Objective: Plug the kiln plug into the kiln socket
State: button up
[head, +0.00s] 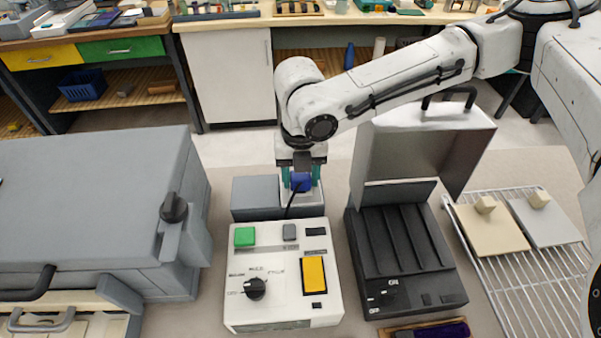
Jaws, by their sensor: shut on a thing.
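A black cable runs from the plug down toward the white control box (283,310). The plug is at the light block at the right end of the grey box (255,193), behind the control box. The kiln socket cannot be made out; the gripper and plug cover that spot. I cannot tell whether the plug is in a socket or just above one.
A large grey kiln-like box (90,200) stands at left. A black device with an open lid (410,250) is close at right. A wire rack (510,250) with two handled plates is further right. A workbench (330,18) with tools runs along the back.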

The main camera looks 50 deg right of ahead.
jog(key=shift+f, duration=0.35)
jog(key=o, duration=1.1)
jog(key=shift+c, duration=0.2)
notch_tip(320, 180, up, 11)
jog(key=shift+f, duration=0.1)
